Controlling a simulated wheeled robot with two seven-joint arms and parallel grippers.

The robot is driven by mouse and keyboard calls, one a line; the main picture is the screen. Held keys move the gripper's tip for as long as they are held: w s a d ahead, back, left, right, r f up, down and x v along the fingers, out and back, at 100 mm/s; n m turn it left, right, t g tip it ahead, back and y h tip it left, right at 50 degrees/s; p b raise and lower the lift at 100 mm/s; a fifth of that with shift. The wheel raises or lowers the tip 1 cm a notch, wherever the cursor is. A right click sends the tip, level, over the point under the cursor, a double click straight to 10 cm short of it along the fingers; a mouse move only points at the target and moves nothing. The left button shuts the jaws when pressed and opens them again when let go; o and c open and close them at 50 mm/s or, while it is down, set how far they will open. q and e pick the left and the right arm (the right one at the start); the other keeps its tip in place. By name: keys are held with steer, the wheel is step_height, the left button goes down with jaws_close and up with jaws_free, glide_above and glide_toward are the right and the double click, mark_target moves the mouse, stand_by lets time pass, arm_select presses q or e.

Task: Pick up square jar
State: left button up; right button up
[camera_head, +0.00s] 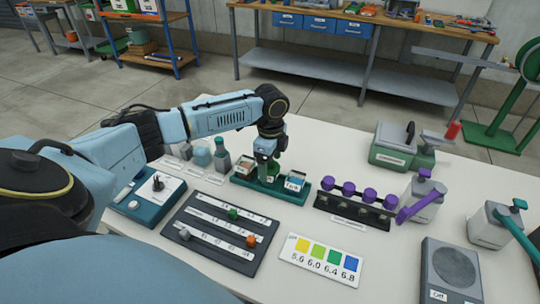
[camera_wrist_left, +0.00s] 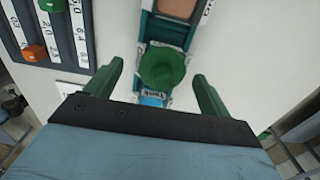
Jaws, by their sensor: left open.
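A dark green tray (camera_head: 239,181) holds a row of containers. A square jar with a brown-orange top (camera_head: 245,165) stands at its left end; the wrist view shows that top (camera_wrist_left: 178,8) at the upper edge. A square container with a pale blue top and a label (camera_head: 295,181) stands at the right end; a bit of blue (camera_wrist_left: 152,99) shows in the wrist view. A round green piece (camera_wrist_left: 162,68) sits between them. My left gripper (camera_head: 267,160) is open and points down above this middle piece, its green fingers apart on either side in the wrist view. My right gripper is not visible.
A dark rail board (camera_head: 200,262) with colored sliders lies in front. A rack of purple knobs (camera_head: 352,208) stands right of the tray, with a color card (camera_head: 322,286) nearer.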

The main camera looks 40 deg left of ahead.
arm_select(q)
step_height(320, 180, down, 4)
steer(key=shift+a+r, duration=0.15)
steer(key=shift+r, duration=0.1)
steer(key=shift+c, duration=0.2)
steer(key=shift+r, duration=0.1)
jaws_close()
